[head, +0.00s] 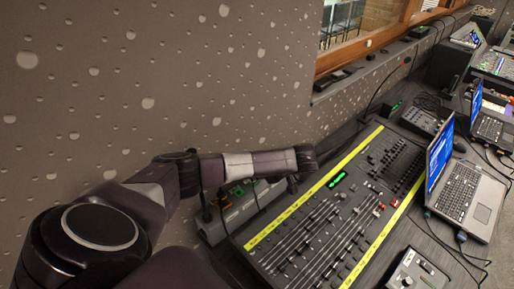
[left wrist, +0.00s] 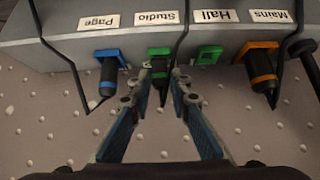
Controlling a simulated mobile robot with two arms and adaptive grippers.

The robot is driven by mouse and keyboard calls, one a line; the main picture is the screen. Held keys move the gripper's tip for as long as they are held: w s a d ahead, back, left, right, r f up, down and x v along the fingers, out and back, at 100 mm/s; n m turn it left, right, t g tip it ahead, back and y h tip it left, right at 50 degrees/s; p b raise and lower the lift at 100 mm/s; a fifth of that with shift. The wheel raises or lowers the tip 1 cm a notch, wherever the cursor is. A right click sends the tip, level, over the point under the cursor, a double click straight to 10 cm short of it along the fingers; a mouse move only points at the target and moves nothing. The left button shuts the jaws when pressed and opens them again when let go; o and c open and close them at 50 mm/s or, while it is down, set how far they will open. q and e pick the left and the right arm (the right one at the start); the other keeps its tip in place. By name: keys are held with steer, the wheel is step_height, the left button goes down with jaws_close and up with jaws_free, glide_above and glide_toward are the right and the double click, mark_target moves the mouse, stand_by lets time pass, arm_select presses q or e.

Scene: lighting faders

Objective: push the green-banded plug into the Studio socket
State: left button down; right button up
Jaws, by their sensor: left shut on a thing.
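The grey socket box (left wrist: 225,42) fills the top of the left wrist view, with its labels upside down. The green Studio socket (left wrist: 159,51) sits under the Studio label. The black green-banded plug (left wrist: 159,77) is at that socket, in line with it; I cannot tell how deep it sits. My left gripper (left wrist: 161,83) is shut on this plug, one finger on each side. In the head view the box (head: 238,208) stands behind the mixing desk, partly covered by my left arm, and the fingers are hidden. My right gripper is not in view.
A blue-banded plug (left wrist: 109,69) is at Page and an orange-banded plug (left wrist: 262,76) at Mains. The green Hall socket (left wrist: 208,55) is empty. Dark cables hang across the box. The fader desk (head: 330,225) and a laptop (head: 465,190) lie to the right.

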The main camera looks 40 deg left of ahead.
arm_select(q)
steer(key=shift+s+d+f, duration=0.1)
steer(key=shift+f, duration=0.1)
steer(key=c, duration=2.2)
jaws_free()
steer(key=shift+c, duration=0.2)
steer(key=o, duration=0.5)
steer(key=shift+v, duration=5.9)
steer(key=shift+r, duration=0.1)
